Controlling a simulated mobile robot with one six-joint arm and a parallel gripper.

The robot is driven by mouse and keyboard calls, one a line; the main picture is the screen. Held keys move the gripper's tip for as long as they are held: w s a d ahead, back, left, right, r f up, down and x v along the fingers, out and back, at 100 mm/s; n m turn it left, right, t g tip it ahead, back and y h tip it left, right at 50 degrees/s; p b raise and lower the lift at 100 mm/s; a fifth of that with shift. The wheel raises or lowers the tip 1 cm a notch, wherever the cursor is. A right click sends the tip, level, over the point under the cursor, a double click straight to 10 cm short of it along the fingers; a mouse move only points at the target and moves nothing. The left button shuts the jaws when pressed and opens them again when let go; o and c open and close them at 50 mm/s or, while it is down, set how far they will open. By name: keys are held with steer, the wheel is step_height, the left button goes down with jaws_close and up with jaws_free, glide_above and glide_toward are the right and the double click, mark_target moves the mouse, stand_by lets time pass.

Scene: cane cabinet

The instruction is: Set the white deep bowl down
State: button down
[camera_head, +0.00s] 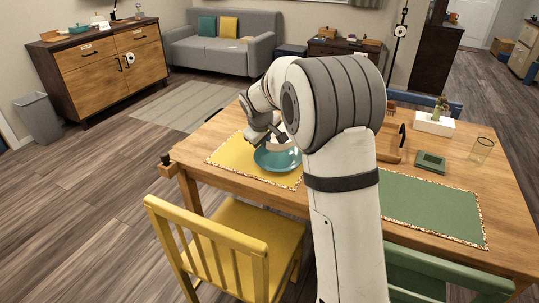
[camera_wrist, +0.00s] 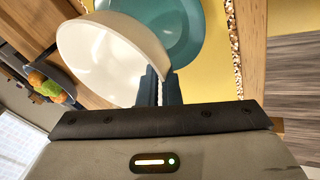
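The white deep bowl (camera_wrist: 105,60) fills the upper left of the wrist view, its hollow inside facing the camera. My gripper (camera_wrist: 160,80) is shut on its rim, with the bowl wall between the two dark fingers. In the head view my gripper (camera_head: 268,134) is over the teal plate (camera_head: 270,163), and only a small pale part of the bowl shows behind it. The teal plate (camera_wrist: 190,30) also shows beside the bowl in the wrist view. I cannot tell whether the bowl touches the plate.
The plate lies on a yellow placemat (camera_head: 232,157) at the wooden table's left end. A green placemat (camera_head: 430,205), a glass (camera_head: 482,150), a green box (camera_head: 431,162) and a white planter (camera_head: 434,124) are farther right. A yellow chair (camera_head: 225,235) stands in front.

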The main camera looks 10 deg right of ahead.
steer(key=shift+d+f+b, duration=0.2)
steer(key=shift+f+b, duration=0.25)
steer(key=shift+f, duration=2.1)
steer(key=shift+f, duration=0.2)
steer(key=c, duration=1.9)
jaws_free()
